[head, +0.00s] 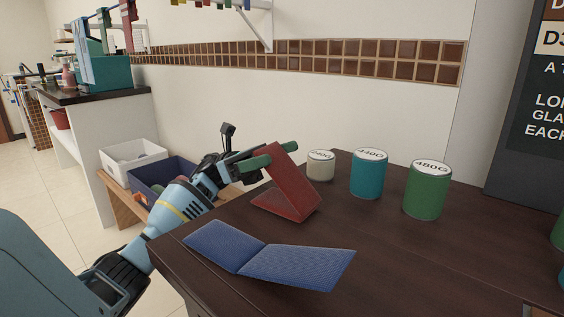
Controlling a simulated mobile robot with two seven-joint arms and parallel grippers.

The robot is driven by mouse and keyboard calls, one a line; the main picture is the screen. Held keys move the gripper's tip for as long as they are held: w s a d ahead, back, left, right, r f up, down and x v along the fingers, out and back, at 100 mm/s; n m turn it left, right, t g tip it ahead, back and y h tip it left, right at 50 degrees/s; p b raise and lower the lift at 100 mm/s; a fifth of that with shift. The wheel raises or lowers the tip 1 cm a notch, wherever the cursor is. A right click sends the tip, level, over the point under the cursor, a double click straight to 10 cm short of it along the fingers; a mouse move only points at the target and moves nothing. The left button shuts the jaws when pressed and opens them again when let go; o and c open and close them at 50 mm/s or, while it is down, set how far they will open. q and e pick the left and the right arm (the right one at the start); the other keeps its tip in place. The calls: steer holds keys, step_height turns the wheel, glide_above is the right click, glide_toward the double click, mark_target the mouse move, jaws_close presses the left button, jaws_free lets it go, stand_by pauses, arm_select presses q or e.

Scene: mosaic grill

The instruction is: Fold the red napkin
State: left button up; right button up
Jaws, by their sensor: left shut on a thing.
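The red napkin (291,189) is on the dark table at its far left side. One half lies on the table and the other half is raised steeply, with a crease at the right. My left gripper (272,151) is shut on the upper edge of the raised half. Its green fingers are at the top of the napkin. The part of the edge between the fingers is hidden. My right gripper is not in view.
A blue napkin (296,266) lies partly open on the near part of the table (420,265). Cans marked 240G (321,166), 440G (368,178) and 480G (427,192) stand behind and right of the red napkin. Bins (133,155) stand beyond the table at left.

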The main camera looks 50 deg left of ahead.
arm_select(q)
steer(key=shift+a+f, duration=0.15)
stand_by(0.4)
steer(key=o, duration=1.4)
steer(key=shift+s+a, duration=0.1)
steer(key=v, duration=0.7)
steer(key=shift+a+f+b, duration=0.25)
steer(key=shift+b, duration=0.15)
